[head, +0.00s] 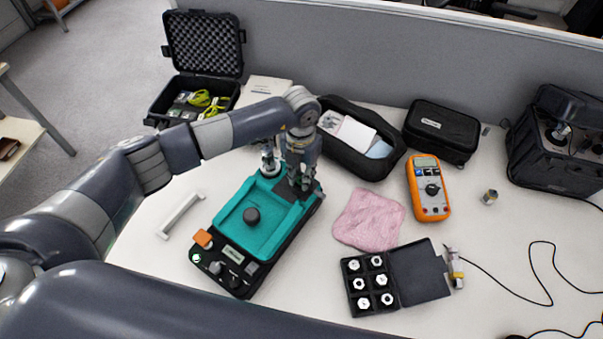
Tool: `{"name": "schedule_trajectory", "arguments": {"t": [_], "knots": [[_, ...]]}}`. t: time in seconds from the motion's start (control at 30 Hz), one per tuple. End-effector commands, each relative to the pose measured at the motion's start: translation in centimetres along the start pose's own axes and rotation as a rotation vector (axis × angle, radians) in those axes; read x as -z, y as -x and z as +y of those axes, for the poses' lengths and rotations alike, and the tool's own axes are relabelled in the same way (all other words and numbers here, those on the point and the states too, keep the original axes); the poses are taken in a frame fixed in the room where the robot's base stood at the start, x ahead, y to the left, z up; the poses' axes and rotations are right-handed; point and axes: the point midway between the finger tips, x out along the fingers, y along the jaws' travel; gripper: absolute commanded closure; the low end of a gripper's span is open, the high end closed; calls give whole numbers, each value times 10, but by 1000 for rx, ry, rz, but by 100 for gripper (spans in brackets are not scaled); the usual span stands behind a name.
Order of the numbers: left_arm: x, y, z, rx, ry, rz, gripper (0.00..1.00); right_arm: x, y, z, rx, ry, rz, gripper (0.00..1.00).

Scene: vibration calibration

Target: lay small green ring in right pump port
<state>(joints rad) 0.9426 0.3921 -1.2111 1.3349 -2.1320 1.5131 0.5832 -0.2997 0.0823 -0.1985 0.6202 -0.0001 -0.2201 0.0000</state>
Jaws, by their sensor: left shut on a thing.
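A device with a teal top tray (232,218) and a black body stands on the table, left of the middle. A grey metal fitting (268,162) stands upright at its back left corner. My left gripper (303,190) points down over the device's back right corner. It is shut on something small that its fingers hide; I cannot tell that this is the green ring. The right pump port cannot be made out and may be behind this gripper. No green ring shows clearly elsewhere. My right gripper is not in view.
A black knob (251,215) sits in the teal tray. To the right are a pink cloth (369,219), an orange multimeter (428,187) and an open black box of white nuts (407,279). A black pouch (393,165) lies behind my gripper. A white handle (181,215) lies left.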

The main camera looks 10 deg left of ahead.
Motion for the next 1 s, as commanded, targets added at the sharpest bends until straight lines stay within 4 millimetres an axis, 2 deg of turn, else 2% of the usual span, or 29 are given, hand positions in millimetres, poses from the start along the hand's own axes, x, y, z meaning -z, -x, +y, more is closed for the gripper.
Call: {"name": "schedule_trajectory", "arguments": {"t": [0.3,0.4,0.43,0.77,0.87,1.0], "knots": [[0,0,0,0,0,1,87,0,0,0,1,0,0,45],[0,0,0,0,0,1,62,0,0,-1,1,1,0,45],[0,0,0,0,0,1,56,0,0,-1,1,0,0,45],[0,1,0,0,0,0,56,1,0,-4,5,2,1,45],[-1,8,0,0,-1,-1,56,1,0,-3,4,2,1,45],[-1,30,1,-1,0,-4,56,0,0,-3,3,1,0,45]]}}
